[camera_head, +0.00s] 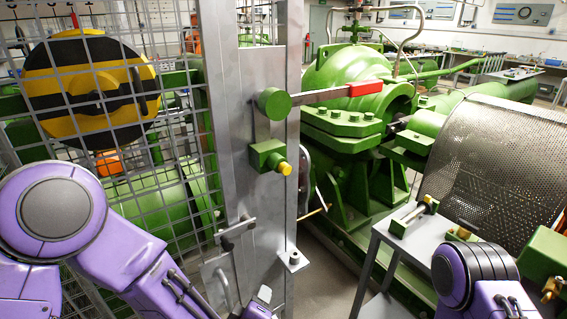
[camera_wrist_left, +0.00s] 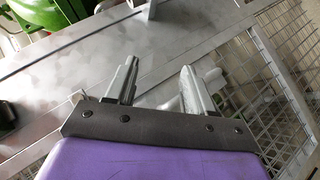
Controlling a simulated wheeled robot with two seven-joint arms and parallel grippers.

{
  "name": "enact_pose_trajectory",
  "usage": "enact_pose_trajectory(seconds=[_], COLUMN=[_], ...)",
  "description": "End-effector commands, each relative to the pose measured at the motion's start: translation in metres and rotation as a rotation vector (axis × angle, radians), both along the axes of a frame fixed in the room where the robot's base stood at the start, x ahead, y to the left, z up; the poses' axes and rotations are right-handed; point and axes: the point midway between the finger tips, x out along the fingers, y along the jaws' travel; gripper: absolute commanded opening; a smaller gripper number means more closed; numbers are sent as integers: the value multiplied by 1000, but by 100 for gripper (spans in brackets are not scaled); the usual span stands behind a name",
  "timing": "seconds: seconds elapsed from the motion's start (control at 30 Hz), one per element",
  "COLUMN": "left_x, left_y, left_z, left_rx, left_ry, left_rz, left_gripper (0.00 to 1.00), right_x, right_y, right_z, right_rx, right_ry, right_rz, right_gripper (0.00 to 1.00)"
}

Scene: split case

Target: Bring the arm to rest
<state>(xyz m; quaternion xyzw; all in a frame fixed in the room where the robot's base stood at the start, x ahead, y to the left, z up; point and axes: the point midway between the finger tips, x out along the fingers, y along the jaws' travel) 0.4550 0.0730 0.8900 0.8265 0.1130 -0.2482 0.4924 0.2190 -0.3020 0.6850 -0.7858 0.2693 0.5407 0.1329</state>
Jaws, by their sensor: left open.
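My left arm (camera_head: 135,270) comes in from the left in the head view, bent in front of the mesh gate. Its gripper is at the bottom edge of that view, low beside the gate's grey metal post, and is mostly cut off. In the left wrist view my left gripper (camera_wrist_left: 158,68) is open, its two grey fingers apart with nothing held between them. Grey sheet metal lies beyond the fingertips, and I cannot tell the distance. My right arm (camera_head: 475,280) shows at the bottom right of the head view, with its gripper out of the frame.
The grey post (camera_head: 262,200) carries a red-handled lever (camera_head: 365,88), a green block with a yellow knob (camera_head: 270,157) and a lower latch handle (camera_head: 235,235). Wire mesh (camera_head: 190,110) is at left. Green machinery (camera_head: 345,115) and a small grey table (camera_head: 405,238) are at right.

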Motion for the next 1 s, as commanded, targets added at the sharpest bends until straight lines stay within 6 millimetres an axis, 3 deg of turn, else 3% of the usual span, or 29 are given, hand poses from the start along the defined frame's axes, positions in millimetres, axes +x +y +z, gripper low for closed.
enact_pose_trajectory(seconds=[0.07, 0.2, 0.3, 0.43, 0.5, 0.6, 1.0], left_x=[-16, -76, -133, -196, -219, -236, -237], left_y=[34, 109, 161, 211, 226, 230, 229], left_z=[-39, -122, -164, -192, -199, -205, -205], left_rx=[131, 359, 476, 566, 590, 595, 591], left_ry=[86, 324, 500, 673, 731, 771, 772], left_rz=[-49, -140, -188, -204, -202, -207, -207], left_gripper=[53, 53, 53, 53, 53, 53, 53], right_x=[0, 0, 0, 0, 0, 0, 0], right_y=[0, 0, 0, 0, 0, 0, 0], right_z=[0, 0, 0, 0, 0, 0, 0], right_rx=[0, 0, 0, 0, 0, 0, 0], right_ry=[0, 0, 0, 0, 0, 0, 0], right_rz=[0, 0, 0, 0, 0, 0, 0], right_gripper=[78, 78, 78, 78, 78, 78, 78])
